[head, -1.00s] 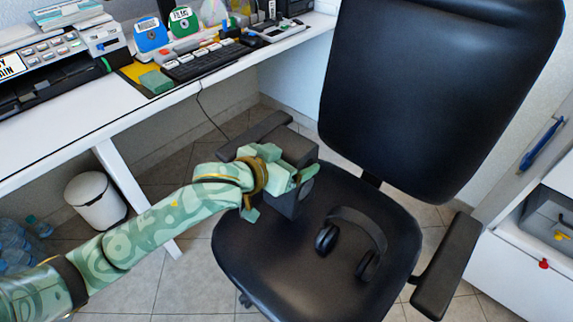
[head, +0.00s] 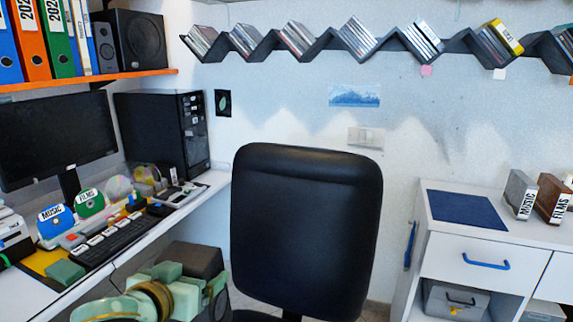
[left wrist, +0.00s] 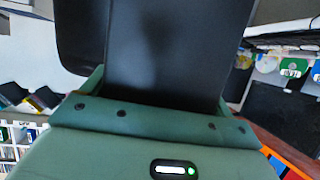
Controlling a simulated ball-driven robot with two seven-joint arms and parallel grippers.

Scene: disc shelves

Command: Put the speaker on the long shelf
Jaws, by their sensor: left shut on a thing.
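My left gripper (head: 205,290) is shut on a dark box-shaped speaker (head: 195,258) low in the head view, in front of the desk edge and left of the chair back. In the left wrist view the speaker (left wrist: 175,50) fills the space between the green jaws. A long orange-edged shelf (head: 140,74) runs along the upper left wall; a similar black speaker (head: 135,50) stands at its right end beside binders. A long dark zigzag shelf (head: 270,46) crosses the back wall. My right gripper is not in view.
The black chair back (head: 307,230) stands in the middle. Below the orange shelf are a monitor (head: 60,140), a computer tower (head: 165,135) and a cluttered desk. CD cases fill the zigzag shelf's dips. A white cabinet (head: 480,240) stands at right.

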